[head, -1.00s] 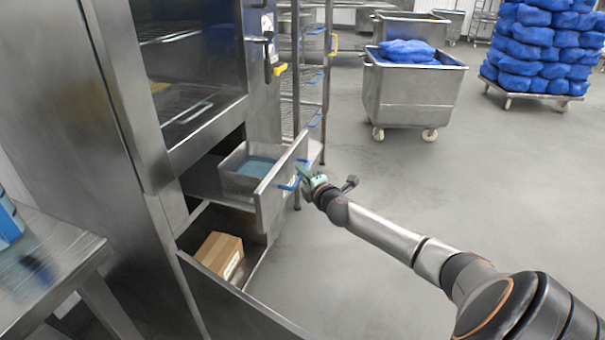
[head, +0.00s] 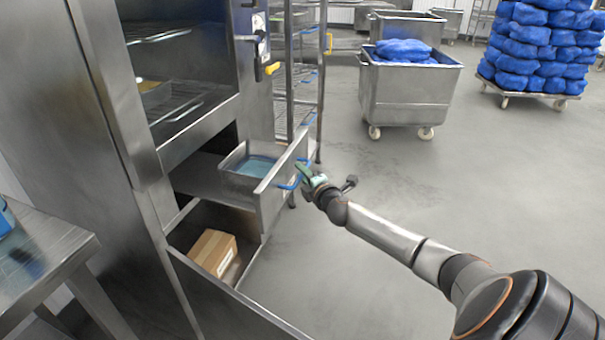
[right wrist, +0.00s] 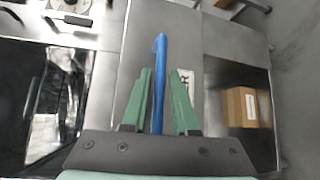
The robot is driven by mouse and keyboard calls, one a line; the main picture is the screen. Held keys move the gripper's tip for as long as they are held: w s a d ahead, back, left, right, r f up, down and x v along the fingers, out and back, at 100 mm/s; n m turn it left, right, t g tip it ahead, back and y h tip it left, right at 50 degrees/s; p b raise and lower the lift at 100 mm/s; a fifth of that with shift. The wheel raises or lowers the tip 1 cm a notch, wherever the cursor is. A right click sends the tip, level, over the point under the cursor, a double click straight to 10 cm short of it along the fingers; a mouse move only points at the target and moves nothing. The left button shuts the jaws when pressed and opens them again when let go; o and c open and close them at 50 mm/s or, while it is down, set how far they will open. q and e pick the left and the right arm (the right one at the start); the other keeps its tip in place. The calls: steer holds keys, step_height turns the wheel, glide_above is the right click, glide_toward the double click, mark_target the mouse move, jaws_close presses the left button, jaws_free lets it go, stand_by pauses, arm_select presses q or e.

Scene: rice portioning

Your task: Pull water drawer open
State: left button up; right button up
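The water drawer (head: 272,198) is a steel drawer partly pulled out of the cabinet, holding a steel pan of bluish water (head: 255,166). Its front also shows in the right wrist view (right wrist: 205,55), with a partly hidden label. A blue handle (head: 291,185) is on the front. My right gripper (head: 304,174) is at this handle. In the right wrist view its two green fingers (right wrist: 160,80) stand close on both sides of the blue handle (right wrist: 160,50), closed in around it. My left gripper is not in view.
Below, an open lower drawer (head: 225,300) holds a cardboard box (head: 213,252). A steel table (head: 45,255) stands at left. A wire rack (head: 300,80) is behind the drawer. A wheeled steel bin (head: 410,95) and a cart of blue bags (head: 535,50) stand farther back. The floor at right is clear.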

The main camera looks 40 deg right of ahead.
steer(key=shift+o, duration=1)
steer(key=p+v, duration=0.2)
steer(key=v, duration=1)
steer(key=shift+s, duration=0.25)
steer(key=shift+a+r, duration=0.1)
steer(key=shift+a, duration=0.05)
